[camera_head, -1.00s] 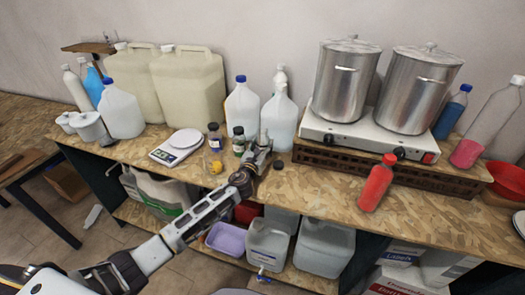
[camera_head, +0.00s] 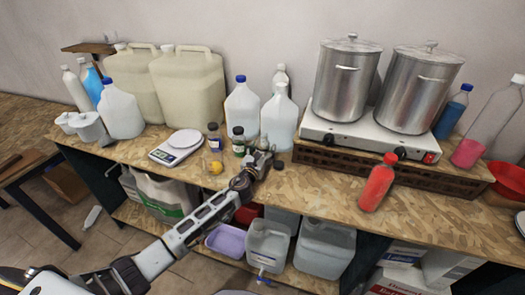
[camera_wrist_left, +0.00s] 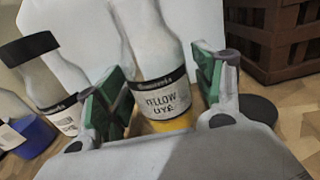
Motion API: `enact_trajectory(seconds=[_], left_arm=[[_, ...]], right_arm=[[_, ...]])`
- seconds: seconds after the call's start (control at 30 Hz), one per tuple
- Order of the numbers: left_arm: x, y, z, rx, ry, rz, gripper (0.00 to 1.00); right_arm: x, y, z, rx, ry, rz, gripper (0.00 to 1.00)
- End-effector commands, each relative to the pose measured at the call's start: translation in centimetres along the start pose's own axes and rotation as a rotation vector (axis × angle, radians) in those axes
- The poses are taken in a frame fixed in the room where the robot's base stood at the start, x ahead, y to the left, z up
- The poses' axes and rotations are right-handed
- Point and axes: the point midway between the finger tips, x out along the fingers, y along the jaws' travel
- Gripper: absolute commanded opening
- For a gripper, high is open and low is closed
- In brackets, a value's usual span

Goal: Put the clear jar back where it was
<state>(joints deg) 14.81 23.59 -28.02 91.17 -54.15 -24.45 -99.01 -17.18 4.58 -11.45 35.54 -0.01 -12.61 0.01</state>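A small clear jar (camera_wrist_left: 165,95) with a label reading YELLOW DYE and yellow at its base stands between my left gripper's green pads in the left wrist view. My left gripper (camera_head: 264,157) is at the bench's front middle in the head view and hides most of this jar there. In the wrist view its fingers (camera_wrist_left: 162,92) are apart on either side of the jar, with narrow gaps. The jar's lower end is partly hidden by the gripper body. My right gripper does not show.
White jugs (camera_head: 278,118) stand behind. A dark disc (camera_head: 278,165) lies to the right. A scale (camera_head: 178,150), a hotplate with pots (camera_head: 325,128) and a red bottle (camera_head: 377,183) are farther out.

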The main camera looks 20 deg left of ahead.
Motion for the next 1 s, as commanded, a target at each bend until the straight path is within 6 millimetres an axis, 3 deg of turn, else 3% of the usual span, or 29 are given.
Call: enact_trajectory(seconds=[0.43,1.0], left_arm=[[-0.1,0.0,0.3,0.001,0.0,0.0,0.68],[-5.2,0.0,0.2,0.0,0.0,-0.001,0.68]], right_arm=[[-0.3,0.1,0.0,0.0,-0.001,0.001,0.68],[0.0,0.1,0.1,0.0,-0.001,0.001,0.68]])
